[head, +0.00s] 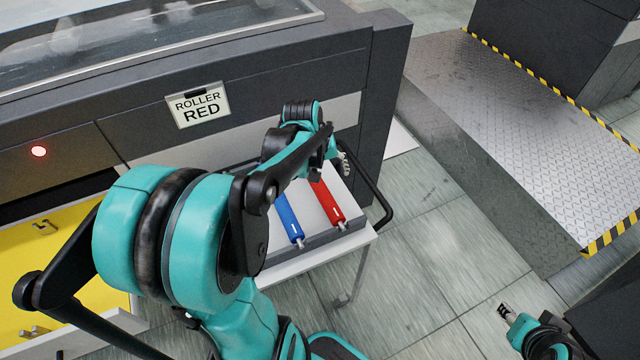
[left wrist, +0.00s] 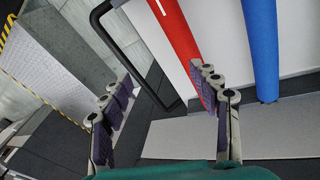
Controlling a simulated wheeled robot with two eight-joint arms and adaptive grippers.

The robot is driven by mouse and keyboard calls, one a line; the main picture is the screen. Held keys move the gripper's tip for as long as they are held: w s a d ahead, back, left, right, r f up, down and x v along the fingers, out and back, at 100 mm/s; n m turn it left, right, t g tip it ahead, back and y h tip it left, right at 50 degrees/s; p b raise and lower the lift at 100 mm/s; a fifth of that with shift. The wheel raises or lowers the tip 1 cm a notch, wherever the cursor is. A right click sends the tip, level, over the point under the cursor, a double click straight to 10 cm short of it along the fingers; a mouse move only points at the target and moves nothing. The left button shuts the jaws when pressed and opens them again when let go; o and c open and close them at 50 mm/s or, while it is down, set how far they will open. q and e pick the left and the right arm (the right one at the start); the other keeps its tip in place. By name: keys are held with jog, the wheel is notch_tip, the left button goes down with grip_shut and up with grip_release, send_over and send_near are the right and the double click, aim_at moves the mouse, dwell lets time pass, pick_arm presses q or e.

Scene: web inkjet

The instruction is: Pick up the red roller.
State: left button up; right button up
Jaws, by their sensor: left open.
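The red roller (head: 328,203) lies on a white-topped cart beside a blue roller (head: 289,217). My left gripper (head: 343,162) is over the far end of the red roller, and my arm hides part of both rollers. In the left wrist view, my left gripper (left wrist: 165,98) is open with nothing between its fingers. There, the red roller (left wrist: 176,34) runs down toward the right finger, which overlaps its near end, and the blue roller (left wrist: 262,48) lies further right. Contact cannot be told. My right gripper (head: 504,312) is at the lower right, away from the cart.
The cart (head: 362,240) has a black handle rail (head: 386,205) on its right. A dark machine with a "ROLLER RED" sign (head: 198,105) stands behind it. A yellow drawer (head: 60,275) is at the left. Floor is clear right of the cart, before a metal platform (head: 500,120).

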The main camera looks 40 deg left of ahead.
aim_at(318, 185)
pick_arm(q)
jog(key=a+f+n+h, duration=0.1)
jog(key=a+f+n, duration=0.2)
jog(key=a+f, duration=0.35)
jog(key=shift+g, duration=0.3)
jog(key=w+f+b, duration=0.1)
jog(key=f, duration=0.1)
jog(key=w+f+b, duration=0.1)
jog(key=f, duration=0.1)
jog(key=w+f+b, duration=0.1)
jog(key=f, duration=0.1)
jog(key=shift+a+f, duration=0.15)
jog(key=shift+f, duration=0.1)
jog(key=shift+s+r, duration=0.1)
jog(key=shift+c, duration=0.6)
grip_shut()
